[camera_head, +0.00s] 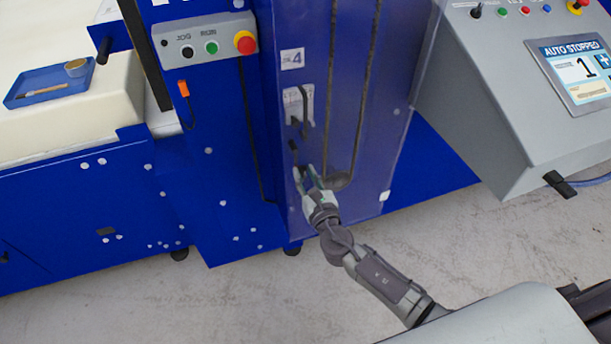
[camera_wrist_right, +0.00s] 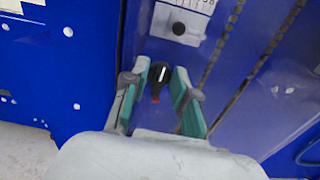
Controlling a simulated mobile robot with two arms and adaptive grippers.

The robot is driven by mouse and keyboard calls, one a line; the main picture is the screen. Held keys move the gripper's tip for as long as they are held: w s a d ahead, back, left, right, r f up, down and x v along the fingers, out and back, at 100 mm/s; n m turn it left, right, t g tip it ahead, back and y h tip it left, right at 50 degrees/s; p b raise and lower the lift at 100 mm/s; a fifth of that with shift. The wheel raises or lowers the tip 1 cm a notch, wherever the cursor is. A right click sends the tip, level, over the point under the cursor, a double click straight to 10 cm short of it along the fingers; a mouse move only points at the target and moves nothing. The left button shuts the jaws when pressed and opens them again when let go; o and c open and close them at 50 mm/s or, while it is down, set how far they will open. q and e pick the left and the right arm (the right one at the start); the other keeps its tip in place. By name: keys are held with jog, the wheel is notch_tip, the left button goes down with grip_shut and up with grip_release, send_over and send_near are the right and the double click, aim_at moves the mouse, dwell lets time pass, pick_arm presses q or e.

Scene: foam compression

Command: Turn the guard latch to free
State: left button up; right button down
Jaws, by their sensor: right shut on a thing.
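The guard latch is a small black knob (camera_wrist_right: 160,72) with a white line on it, seen in the right wrist view on the blue guard panel (camera_wrist_right: 225,112). A small red mark shows just below it. My right gripper (camera_wrist_right: 161,78) has its two teal-lined fingers on either side of the knob and is shut on it. In the head view my right gripper (camera_head: 305,178) reaches up to the panel, below a white scale plate (camera_head: 298,101); its fingers make the latch hard to see there. My left gripper is not in view.
A control box (camera_head: 205,42) with buttons and a red stop is at upper left. A grey console (camera_head: 500,80) with a screen reading "AUTO STOPPED" stands at right. A blue tray (camera_head: 48,88) lies on a foam block (camera_head: 110,105). The floor (camera_head: 230,300) in front is clear.

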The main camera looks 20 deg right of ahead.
jog(key=m+b, duration=0.2)
jog(key=m, duration=0.1)
jog(key=shift+f+m, duration=0.2)
jog(key=shift+m, duration=0.1)
jog(key=shift+d+m+b, duration=0.15)
jog(key=shift+m+b, duration=2.1)
jog(key=shift+m, duration=4.55)
jog(key=c, duration=1.2)
grip_release()
jog(key=shift+c, duration=0.2)
